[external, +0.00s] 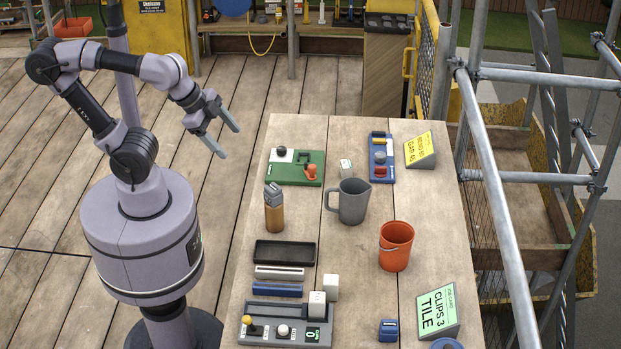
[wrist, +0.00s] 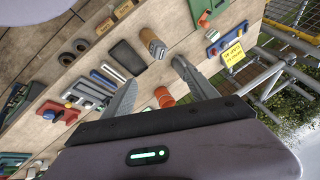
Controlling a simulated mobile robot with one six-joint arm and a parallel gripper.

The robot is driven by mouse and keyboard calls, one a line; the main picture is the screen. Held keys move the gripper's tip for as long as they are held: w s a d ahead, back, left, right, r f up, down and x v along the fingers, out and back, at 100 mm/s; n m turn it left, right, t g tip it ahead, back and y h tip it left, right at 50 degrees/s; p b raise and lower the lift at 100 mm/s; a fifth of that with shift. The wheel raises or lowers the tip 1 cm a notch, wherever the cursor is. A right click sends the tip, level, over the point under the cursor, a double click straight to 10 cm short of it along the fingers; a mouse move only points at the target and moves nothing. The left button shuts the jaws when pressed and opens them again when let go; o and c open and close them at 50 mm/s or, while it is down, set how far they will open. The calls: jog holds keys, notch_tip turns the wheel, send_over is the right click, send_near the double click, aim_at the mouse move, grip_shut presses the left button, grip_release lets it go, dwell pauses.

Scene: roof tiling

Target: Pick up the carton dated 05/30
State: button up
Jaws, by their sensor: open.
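Three small white box shapes that may be cartons are on the wooden table in the external view. One carton (external: 346,166) stands alone near the green board. Another carton (external: 331,287) and a third carton (external: 317,304) stand close together by the grey control panel. No date is legible on any of them, so I cannot tell which reads 05/30. My gripper (external: 230,141) is open and empty, raised left of the table's far end and apart from all three. In the wrist view, my spread fingers (wrist: 155,72) frame part of the table; the cartons are not clear there.
A brown bottle (external: 274,212), grey jug (external: 353,203) and orange bucket (external: 396,247) stand mid-table. A black tray (external: 285,252) lies at the left edge. A green sign (external: 437,312) and yellow sign (external: 420,150) stand right. Scaffold poles (external: 497,200) rise beyond.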

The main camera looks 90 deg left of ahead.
jog(key=w+a+r+n+g, duration=0.15)
jog(key=w+a, duration=0.45)
jog(key=w, duration=0.6)
jog(key=n+p, duration=0.2)
jog(key=n, duration=0.3)
send_over(346, 164)
jog(key=s, duration=0.6)
notch_tip(346, 164, down, 15)
jog(key=shift+h, duration=0.4)
jog(key=b+x, duration=0.1)
jog(key=x, duration=0.2)
jog(key=b+x, duration=0.1)
jog(key=x, duration=0.3)
jog(key=b+x, duration=0.1)
jog(key=x, duration=0.3)
jog(key=shift+d+f+b, duration=0.25)
jog(key=shift+d+b, duration=0.05)
jog(key=shift+b, duration=0.1)
jog(key=b+x, duration=0.1)
jog(key=x, duration=0.2)
jog(key=b+x, duration=0.1)
jog(key=x, duration=0.1)
jog(key=shift+w+d+f, duration=0.15)
jog(key=shift+d+f, duration=0.05)
jog(key=shift+f, duration=0.15)
jog(key=shift+r, duration=0.2)
jog(key=shift+c, duration=0.2)
jog(key=c, duration=1.4)
